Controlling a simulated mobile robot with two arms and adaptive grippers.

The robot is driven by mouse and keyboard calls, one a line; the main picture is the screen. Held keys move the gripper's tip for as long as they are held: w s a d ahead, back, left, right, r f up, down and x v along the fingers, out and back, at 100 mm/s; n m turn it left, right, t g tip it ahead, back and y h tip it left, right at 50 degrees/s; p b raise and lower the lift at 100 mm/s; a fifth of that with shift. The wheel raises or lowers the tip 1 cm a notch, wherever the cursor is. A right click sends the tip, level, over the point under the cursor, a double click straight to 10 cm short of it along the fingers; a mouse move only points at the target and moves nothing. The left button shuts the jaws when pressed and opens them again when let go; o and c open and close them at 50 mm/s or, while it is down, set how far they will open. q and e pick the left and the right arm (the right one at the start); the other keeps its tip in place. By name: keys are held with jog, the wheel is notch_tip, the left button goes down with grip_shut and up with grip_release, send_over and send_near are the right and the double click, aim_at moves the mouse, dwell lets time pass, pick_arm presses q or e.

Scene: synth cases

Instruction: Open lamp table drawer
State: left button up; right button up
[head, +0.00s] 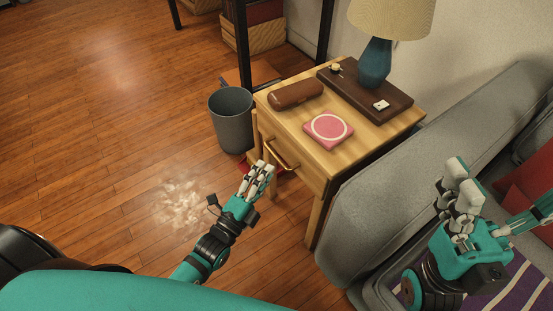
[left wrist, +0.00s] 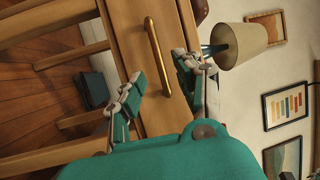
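The wooden lamp table (head: 350,150) stands right of centre in the head view. Its drawer front (left wrist: 136,38) carries a curved brass handle (head: 281,153), which also shows in the left wrist view (left wrist: 154,52). The drawer looks shut. My left gripper (head: 263,172) is just in front of the drawer, close to the handle. In the left wrist view my left gripper (left wrist: 160,77) is open, its fingers apart, with the handle in line with the gap between them. I cannot tell if they touch it. My right gripper (head: 490,195) is open and empty above the sofa.
A blue lamp (head: 376,62), a dark tray (head: 365,92), a brown case (head: 296,93) and a pink item (head: 328,129) are on the tabletop. A grey bin (head: 231,118) stands left of the table. A grey sofa (head: 365,195) is close on the right. The wooden floor (head: 100,130) is clear at left.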

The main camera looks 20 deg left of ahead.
aim_at(277, 157)
pick_arm(q)
jog(key=b+x, duration=0.1)
jog(key=x, duration=0.5)
jog(key=shift+c, duration=0.3)
jog(key=shift+f, duration=0.1)
grip_shut()
